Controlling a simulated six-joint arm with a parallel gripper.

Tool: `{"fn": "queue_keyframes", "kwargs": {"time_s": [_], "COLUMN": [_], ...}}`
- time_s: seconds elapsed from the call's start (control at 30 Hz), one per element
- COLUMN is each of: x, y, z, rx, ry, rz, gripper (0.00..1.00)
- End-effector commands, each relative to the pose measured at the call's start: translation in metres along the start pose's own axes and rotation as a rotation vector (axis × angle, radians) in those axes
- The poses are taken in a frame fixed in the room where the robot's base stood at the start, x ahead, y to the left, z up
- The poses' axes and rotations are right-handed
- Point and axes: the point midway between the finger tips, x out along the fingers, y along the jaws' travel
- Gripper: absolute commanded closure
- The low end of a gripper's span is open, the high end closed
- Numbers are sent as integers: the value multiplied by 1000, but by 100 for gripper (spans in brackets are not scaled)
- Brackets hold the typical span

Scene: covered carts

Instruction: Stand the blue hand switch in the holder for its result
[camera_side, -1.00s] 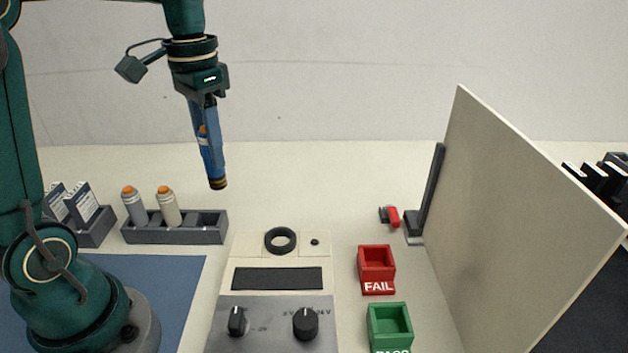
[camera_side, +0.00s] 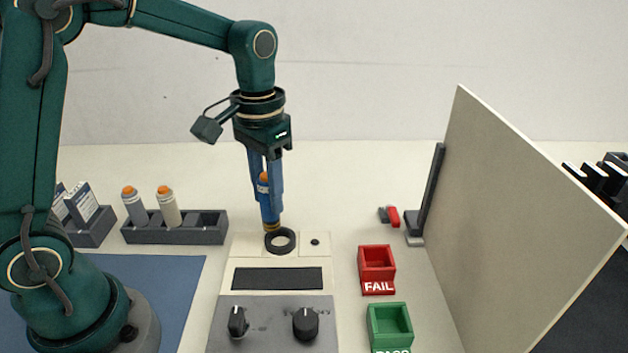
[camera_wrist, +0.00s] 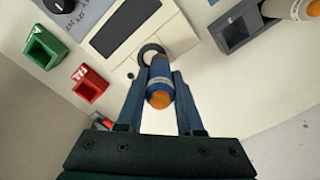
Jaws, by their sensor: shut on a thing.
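The blue hand switch (camera_side: 265,188) has an orange top and a brass-coloured lower end. My gripper (camera_side: 266,205) is shut on it and holds it nearly upright, its lower end at or just above the black ring (camera_side: 280,240) on the test box; I cannot tell if they touch. In the wrist view the switch (camera_wrist: 159,85) sits between my blue fingers, in front of part of the ring (camera_wrist: 150,52). The red FAIL holder (camera_side: 377,268) and the green holder (camera_side: 390,325) look empty. The green one's label is cut off at the picture edge.
The test box has a dark blank display (camera_side: 277,279) and two knobs. A grey rack (camera_side: 200,235) at left holds a grey and a cream switch. An upright board (camera_side: 530,230) stands right of the holders. A small red clamp (camera_side: 392,216) lies behind them.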

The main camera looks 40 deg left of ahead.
Motion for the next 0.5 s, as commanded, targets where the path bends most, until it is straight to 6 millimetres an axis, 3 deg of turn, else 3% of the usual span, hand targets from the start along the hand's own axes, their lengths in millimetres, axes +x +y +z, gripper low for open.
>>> {"fn": "queue_keyframes", "kwargs": {"time_s": [0.13,0.5], "x": [8,45], "y": [13,14], "z": [-5,-5], "rx": [1,-1], "ry": [0,-1], "rz": [0,1], "gripper": [100,100]}}
